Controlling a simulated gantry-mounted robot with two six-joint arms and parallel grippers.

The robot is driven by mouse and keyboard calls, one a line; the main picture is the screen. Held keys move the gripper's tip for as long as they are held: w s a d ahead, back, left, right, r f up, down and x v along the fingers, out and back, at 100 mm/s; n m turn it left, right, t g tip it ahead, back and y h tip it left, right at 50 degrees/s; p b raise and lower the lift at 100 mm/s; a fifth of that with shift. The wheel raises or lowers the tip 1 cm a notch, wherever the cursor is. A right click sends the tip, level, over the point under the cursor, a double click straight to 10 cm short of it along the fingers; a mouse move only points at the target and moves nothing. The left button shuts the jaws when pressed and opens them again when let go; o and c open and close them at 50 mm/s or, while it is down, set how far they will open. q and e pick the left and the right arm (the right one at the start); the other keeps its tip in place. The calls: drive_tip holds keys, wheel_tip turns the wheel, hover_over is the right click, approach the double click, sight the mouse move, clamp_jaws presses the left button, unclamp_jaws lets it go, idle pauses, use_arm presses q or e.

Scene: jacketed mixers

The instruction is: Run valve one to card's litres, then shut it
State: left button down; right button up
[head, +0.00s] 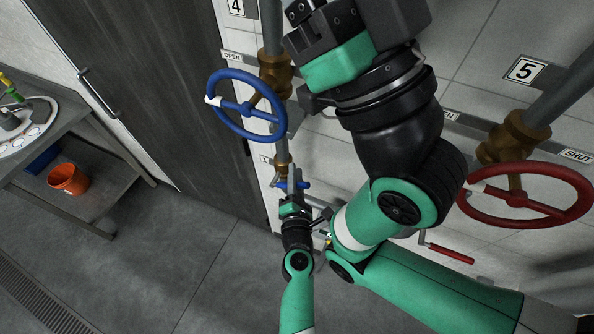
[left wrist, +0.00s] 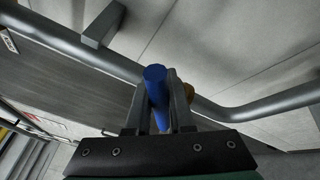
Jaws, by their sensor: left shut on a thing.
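My left gripper (head: 292,190) is shut on the small blue lever handle (head: 303,185) low on the vertical pipe. In the left wrist view the blue handle (left wrist: 156,85) stands between the two fingers of the left gripper (left wrist: 163,95). A partly hidden tag (head: 266,160) beside that pipe seems to read 1. No card with litres can be made out. My right arm crosses the middle of the head view close to the camera. Its dark and green end is at the top, and its fingertips cannot be made out.
A blue handwheel (head: 246,106) sits above the lever, by an OPEN sign and tag 4. A red handwheel (head: 525,192) by tag 5 (head: 526,70) stands at right. A red lever (head: 451,254) is below. A metal bench at left holds an orange bucket (head: 69,179). The floor between is clear.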

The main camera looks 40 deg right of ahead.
idle(0.3)
use_arm(q)
drive_tip(key=c, duration=0.8)
unclamp_jaws()
use_arm(e)
drive_tip(key=shift+r, duration=0.1)
use_arm(q)
drive_tip(key=p+v, duration=0.8)
drive_tip(key=v, duration=0.3)
drive_tip(key=shift+s+a+r, duration=0.1)
drive_tip(key=shift+s+a, duration=0.1)
drive_tip(key=shift+a, duration=0.05)
use_arm(e)
wheel_tip(320, 180, up, 8)
drive_tip(key=shift+c, duration=0.2)
